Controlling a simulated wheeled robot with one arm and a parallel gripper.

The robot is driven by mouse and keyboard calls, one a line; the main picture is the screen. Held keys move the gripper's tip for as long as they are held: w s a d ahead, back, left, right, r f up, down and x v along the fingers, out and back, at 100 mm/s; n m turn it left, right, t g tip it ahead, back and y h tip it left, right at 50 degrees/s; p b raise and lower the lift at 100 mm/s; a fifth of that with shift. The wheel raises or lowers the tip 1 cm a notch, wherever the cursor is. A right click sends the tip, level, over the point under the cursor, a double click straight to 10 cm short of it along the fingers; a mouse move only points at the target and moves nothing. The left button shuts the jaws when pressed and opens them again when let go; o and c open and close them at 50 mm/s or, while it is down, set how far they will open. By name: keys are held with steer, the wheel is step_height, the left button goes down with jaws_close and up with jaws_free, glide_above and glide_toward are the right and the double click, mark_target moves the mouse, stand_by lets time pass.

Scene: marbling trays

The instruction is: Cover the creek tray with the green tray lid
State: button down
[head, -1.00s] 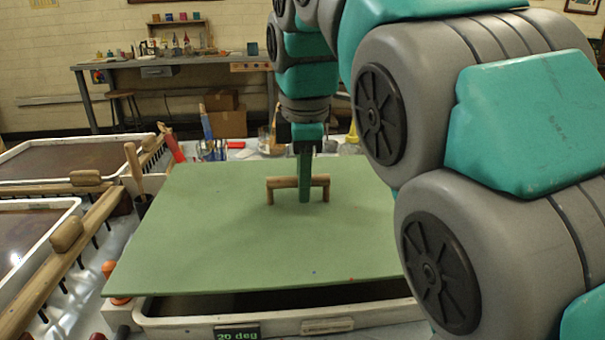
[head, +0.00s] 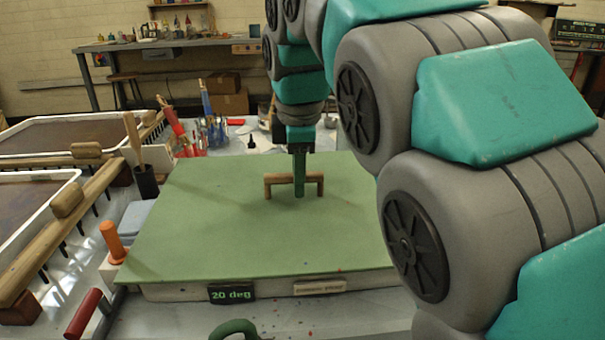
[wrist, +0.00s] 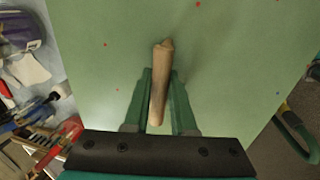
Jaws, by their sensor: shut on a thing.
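The green tray lid (head: 235,235) is a flat board with a wooden bar handle (head: 275,179) on top. It lies over a white tray (head: 180,292) whose front wall carries a "20 deg" display and a small pale label; the tray's inside is hidden. The lid looks level and close to the rim; I cannot tell whether it touches all round. My gripper (head: 299,196) is shut on the lid's handle from above. In the wrist view my green fingers (wrist: 160,100) sit on both sides of the wooden handle (wrist: 160,85).
Two open white trays with wooden rakes (head: 75,240) stand at the left. An orange-handled tool (head: 112,240) and a red-handled tool (head: 83,312) are close to the lid's left side. Jars and tools (head: 215,130) stand behind it. A green curved handle (head: 233,328) is in front.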

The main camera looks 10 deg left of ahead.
steer(key=c, duration=0.7)
jaws_free()
steer(key=shift+o, duration=0.2)
